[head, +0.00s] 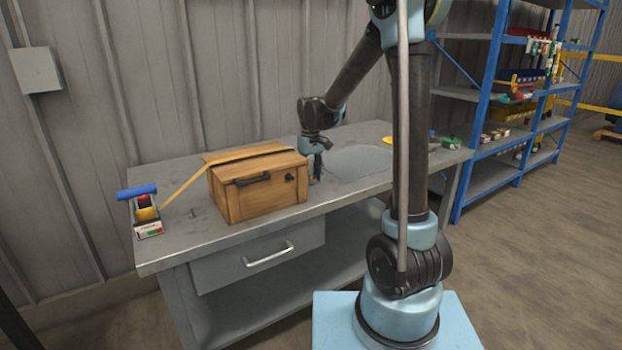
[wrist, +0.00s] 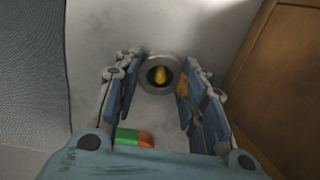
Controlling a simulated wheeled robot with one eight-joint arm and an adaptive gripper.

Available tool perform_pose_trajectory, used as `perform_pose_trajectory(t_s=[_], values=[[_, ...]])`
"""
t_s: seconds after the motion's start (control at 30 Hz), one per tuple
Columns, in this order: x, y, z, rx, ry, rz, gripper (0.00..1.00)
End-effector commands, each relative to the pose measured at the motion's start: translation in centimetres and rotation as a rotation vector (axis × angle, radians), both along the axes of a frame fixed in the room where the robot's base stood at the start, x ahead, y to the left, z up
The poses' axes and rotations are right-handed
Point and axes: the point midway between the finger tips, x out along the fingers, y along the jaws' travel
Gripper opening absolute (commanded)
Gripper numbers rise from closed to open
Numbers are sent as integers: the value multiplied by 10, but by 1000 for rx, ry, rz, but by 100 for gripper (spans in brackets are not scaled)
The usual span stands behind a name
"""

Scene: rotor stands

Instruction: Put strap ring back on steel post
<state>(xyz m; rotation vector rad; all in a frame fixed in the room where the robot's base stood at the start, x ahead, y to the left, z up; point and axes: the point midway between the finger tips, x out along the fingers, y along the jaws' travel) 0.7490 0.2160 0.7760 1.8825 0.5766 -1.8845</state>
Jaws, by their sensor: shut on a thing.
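My gripper (head: 317,165) reaches down at the right end of the wooden box, and the box partly hides its lower part. In the wrist view my gripper (wrist: 158,92) has its fingers on both sides of a round grey ring (wrist: 145,83) with a dark inside and a yellow middle; I take it for the strap ring. A small yellow-orange piece (wrist: 182,88) lies against the right finger. A yellow-orange strap (head: 187,185) runs over the box and slants down to the left. A short grey peg (head: 192,213) stands left of the box; whether it is the steel post is unclear.
The wooden box (head: 262,193) stands on the grey workbench (head: 165,254). A tray with a blue-handled item (head: 137,191) is at the left end. A green and orange thing (wrist: 133,138) shows between the finger bases. Blue shelving (head: 485,95) stands at right.

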Motion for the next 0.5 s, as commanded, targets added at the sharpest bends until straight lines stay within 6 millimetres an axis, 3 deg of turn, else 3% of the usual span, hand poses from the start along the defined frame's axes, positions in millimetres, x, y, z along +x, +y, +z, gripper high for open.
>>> perform_pose_trajectory(t_s=[0.5], values=[[0,0,30,0,0,0,17]])
